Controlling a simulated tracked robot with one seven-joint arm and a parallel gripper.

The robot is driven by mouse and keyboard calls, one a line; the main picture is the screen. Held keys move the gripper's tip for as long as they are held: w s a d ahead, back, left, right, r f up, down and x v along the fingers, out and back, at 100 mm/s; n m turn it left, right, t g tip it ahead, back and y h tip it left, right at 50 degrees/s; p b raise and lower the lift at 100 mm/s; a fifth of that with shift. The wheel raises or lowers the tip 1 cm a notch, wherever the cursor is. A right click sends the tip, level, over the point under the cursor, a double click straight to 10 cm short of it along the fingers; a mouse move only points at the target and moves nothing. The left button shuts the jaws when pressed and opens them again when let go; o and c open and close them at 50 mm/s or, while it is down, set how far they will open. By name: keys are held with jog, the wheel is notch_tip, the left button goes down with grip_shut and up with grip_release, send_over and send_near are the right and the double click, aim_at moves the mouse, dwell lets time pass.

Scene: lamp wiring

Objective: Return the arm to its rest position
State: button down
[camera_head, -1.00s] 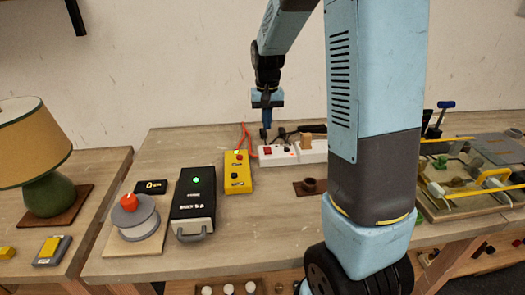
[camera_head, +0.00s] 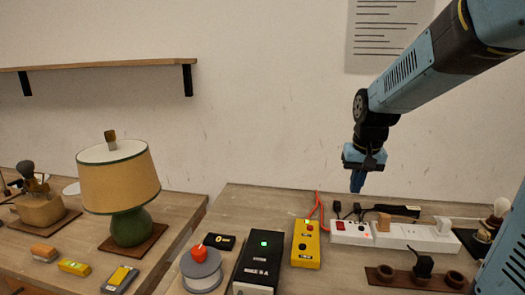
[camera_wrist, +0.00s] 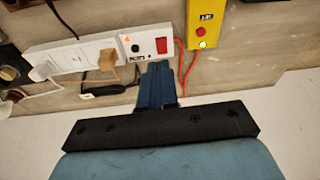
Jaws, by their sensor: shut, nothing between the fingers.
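My gripper (camera_head: 357,181) hangs at the end of my blue arm, above the back of the table. Its blue fingers are together with nothing between them. In the wrist view my gripper (camera_wrist: 158,72) points at the white power strip (camera_wrist: 95,55), which appears just beyond the fingertips. In the head view the power strip (camera_head: 400,236) lies on the table below and to the right of the fingers, apart from them. My arm reaches in from the upper right.
A yellow box (camera_head: 306,246) with a lit lamp and a black case (camera_head: 258,262) stand left of the strip. A green lamp (camera_head: 131,226) stands on the left table. A brown holder (camera_head: 385,275) lies in front of the strip.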

jog(key=s+r+t, duration=0.1)
jog(key=s+r, duration=0.2)
jog(key=s, duration=0.6)
jog(key=s+a+r+n+t, duration=0.1)
jog(key=s+r+t, duration=0.1)
jog(key=s, duration=0.7)
jog(key=shift+r+t, duration=0.3)
jog(key=shift+r, duration=0.25)
